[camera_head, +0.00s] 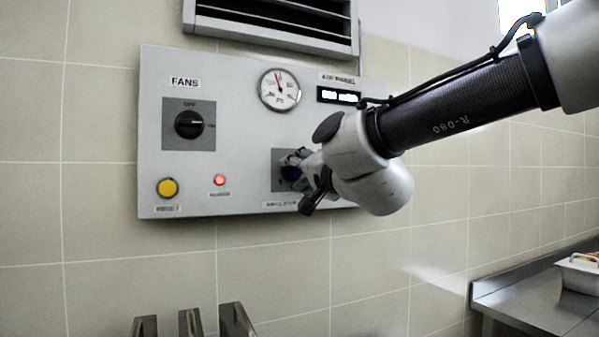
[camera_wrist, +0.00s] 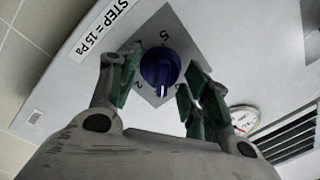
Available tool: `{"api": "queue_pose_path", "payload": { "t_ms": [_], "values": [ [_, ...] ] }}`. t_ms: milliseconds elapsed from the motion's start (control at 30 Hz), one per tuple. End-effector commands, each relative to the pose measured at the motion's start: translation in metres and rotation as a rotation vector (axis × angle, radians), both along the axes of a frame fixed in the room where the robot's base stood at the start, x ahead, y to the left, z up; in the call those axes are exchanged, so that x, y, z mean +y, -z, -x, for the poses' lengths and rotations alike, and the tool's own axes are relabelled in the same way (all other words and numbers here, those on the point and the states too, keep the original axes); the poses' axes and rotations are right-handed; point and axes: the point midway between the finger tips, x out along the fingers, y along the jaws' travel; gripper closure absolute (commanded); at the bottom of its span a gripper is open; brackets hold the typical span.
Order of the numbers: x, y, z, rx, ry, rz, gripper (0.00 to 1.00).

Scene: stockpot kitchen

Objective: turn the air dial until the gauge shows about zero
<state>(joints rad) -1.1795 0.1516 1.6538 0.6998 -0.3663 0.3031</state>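The blue air dial (camera_wrist: 160,67) sits on a grey square plate with numbers around it; its white mark points down in the wrist view. In the head view the dial (camera_head: 291,173) is mostly hidden behind my gripper (camera_head: 300,170). My gripper (camera_wrist: 164,68) is open, with its green-padded fingers on either side of the dial; a gap shows on the right side, and I cannot tell whether the left finger touches. The round gauge (camera_head: 280,90) has a red needle pointing nearly straight up, slightly left; its numbers are too small to read. The gauge edge (camera_wrist: 243,118) also shows in the wrist view.
The grey panel (camera_head: 235,130) also carries a black FANS knob (camera_head: 189,124), a yellow button (camera_head: 167,187), a lit red lamp (camera_head: 219,180) and a display (camera_head: 338,95). A vent (camera_head: 275,22) is above. A metal counter (camera_head: 535,300) stands at the lower right.

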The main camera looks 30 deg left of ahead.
Motion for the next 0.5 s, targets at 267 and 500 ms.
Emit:
{"api": "queue_pose_path", "payload": {
  "t_ms": [267, 500],
  "values": [
    [0.000, -0.001, 0.000, -0.001, -0.001, -0.001, 0.43],
    [-0.018, -0.001, 0.013, -0.002, -0.001, -0.002, 0.43]
  ]
}}
